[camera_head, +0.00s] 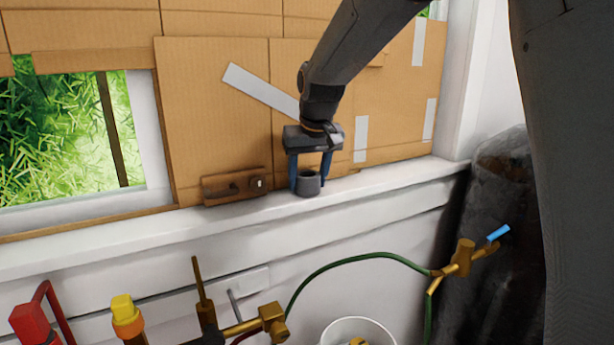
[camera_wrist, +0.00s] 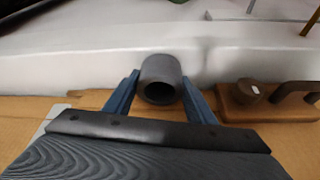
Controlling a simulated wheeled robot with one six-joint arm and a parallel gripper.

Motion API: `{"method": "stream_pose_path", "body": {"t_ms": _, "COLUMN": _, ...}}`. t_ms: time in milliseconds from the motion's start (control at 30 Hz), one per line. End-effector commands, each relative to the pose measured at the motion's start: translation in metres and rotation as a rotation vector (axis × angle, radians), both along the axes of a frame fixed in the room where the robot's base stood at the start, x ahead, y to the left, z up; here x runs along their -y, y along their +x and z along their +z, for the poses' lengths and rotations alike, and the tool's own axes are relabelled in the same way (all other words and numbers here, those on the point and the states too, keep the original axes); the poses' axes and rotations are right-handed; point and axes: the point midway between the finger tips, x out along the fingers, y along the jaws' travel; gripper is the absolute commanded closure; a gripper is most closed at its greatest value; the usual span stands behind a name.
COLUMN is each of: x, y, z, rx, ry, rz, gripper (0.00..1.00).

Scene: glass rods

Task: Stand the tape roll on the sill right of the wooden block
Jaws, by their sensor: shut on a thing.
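The tape roll (camera_head: 308,186) is a dark grey, short hollow cylinder. It is upright in the head view, at the white sill (camera_head: 390,178), to the right of the wooden block (camera_head: 232,188). My gripper (camera_head: 309,181) comes from above with its blue fingers on either side of the roll, shut on it. The roll also shows between the fingers in the wrist view (camera_wrist: 161,72), its open end facing the camera. Its base appears at the sill surface, but I cannot tell whether it bears on it. The block, brown with a handle and a knob, is apart from the roll.
Cardboard panels (camera_head: 215,120) stand close behind the sill. The sill is clear right of the roll. Below are a green hose (camera_head: 350,260), brass fittings (camera_head: 465,257), a white bucket (camera_head: 335,328) and red and yellow tools. A dark wrapped bulk (camera_head: 500,190) stands at the right.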

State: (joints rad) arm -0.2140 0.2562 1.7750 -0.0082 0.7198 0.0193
Motion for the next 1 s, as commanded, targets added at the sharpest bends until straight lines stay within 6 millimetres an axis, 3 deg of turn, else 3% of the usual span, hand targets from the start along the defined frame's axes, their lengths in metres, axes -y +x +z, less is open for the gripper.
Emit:
{"method": "stream_pose_path", "body": {"t_ms": 467, "x": -0.0012, "y": 0.0028, "z": -0.0058, "rx": 0.002, "ry": 0.0, "rz": 0.0, "gripper": 0.75}}
{"method": "stream_pose_path", "body": {"t_ms": 500, "x": -0.0012, "y": 0.0027, "z": -0.0059, "rx": 0.002, "ry": 0.0, "rz": 0.0, "gripper": 0.45}}
{"method": "stream_pose_path", "body": {"t_ms": 600, "x": -0.0012, "y": 0.0027, "z": -0.0056, "rx": 0.002, "ry": 0.0, "rz": 0.0, "gripper": 0.31}}
{"method": "stream_pose_path", "body": {"t_ms": 1000, "x": -0.0009, "y": 0.0015, "z": 0.0029, "rx": 0.005, "ry": 0.001, "rz": 0.0, "gripper": 0.31}}
